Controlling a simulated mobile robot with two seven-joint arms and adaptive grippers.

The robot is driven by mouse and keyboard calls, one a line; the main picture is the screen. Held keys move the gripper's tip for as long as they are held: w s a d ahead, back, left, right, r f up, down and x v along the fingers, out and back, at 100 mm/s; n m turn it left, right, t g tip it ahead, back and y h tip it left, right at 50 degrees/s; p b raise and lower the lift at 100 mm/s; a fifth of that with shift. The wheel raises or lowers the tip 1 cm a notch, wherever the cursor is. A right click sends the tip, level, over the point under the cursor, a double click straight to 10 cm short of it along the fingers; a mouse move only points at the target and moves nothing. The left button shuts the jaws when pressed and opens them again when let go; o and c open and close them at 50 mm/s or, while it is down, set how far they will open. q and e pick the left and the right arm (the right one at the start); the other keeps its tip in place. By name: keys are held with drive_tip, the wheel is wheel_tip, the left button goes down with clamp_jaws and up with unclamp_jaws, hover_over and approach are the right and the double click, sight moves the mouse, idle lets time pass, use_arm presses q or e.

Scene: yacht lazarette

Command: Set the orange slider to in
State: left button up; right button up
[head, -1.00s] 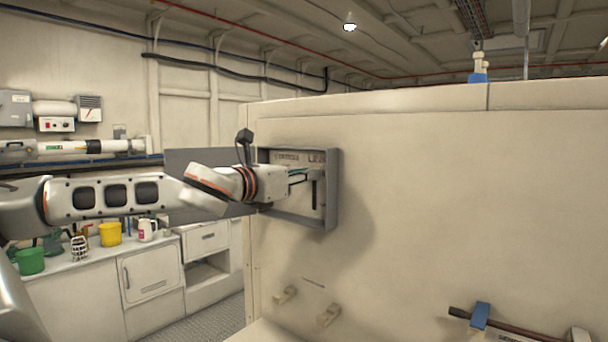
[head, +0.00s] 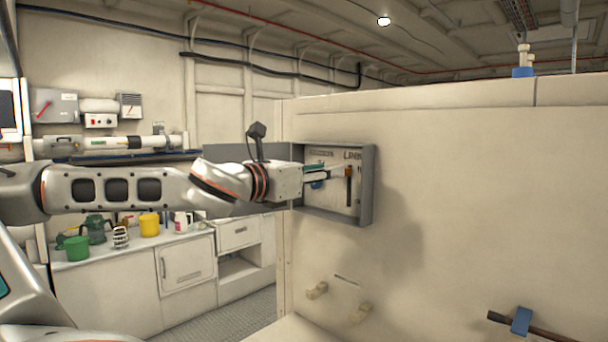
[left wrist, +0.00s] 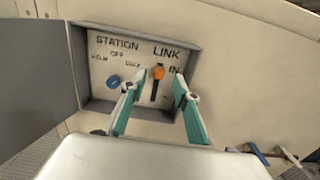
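The orange slider (left wrist: 158,72) sits at the top end of its dark upright slot, under the word LINK and beside the word IN, in the left wrist view. It also shows in the head view (head: 349,172), inside the grey wall box (head: 367,190). My left gripper (left wrist: 156,86) is open, its teal fingers apart on either side of the slider in the wrist picture. I see no clear contact. In the head view the left gripper (head: 325,173) reaches into the box from the left. My right gripper is not in view.
A blue knob (left wrist: 113,81) under the word STATION sits left of the slider on the same panel. The box's grey door (left wrist: 38,75) stands open at the left. A dark rod with a blue clip (head: 521,321) is lower right. A counter (head: 110,258) holds cups.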

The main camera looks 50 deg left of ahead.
use_arm(q)
drive_tip(key=s, duration=0.6)
drive_tip(key=shift+s+d, duration=0.2)
drive_tip(key=shift+d, duration=0.2)
